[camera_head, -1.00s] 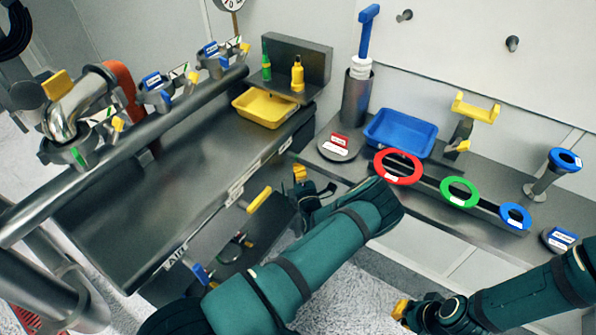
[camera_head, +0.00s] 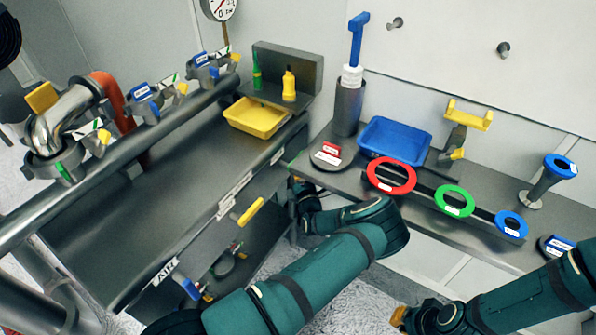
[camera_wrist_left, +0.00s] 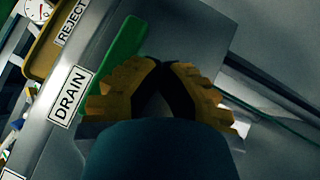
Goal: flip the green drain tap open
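The green drain tap handle (camera_wrist_left: 122,52) shows in the left wrist view, slanting beside the DRAIN label (camera_wrist_left: 70,95) on the metal bench side. My left gripper (camera_wrist_left: 166,66) is just right of the handle, its yellow fingers leaning together at the tips with nothing seen between them. Whether a finger touches the handle I cannot tell. In the head view the tap is hidden, and the left wrist (camera_head: 300,195) is at the bench's far right corner with its fingertips out of sight. My right gripper (camera_head: 399,318) is low in the head view, mostly hidden by its own wrist.
A yellow tap handle (camera_head: 251,212) sticks out from the bench front. A yellow tray (camera_head: 254,118) sits on the bench. The side counter holds a blue tray (camera_head: 396,138) and red (camera_head: 391,176), green (camera_head: 454,201) and blue (camera_head: 510,224) rings close to my left forearm.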

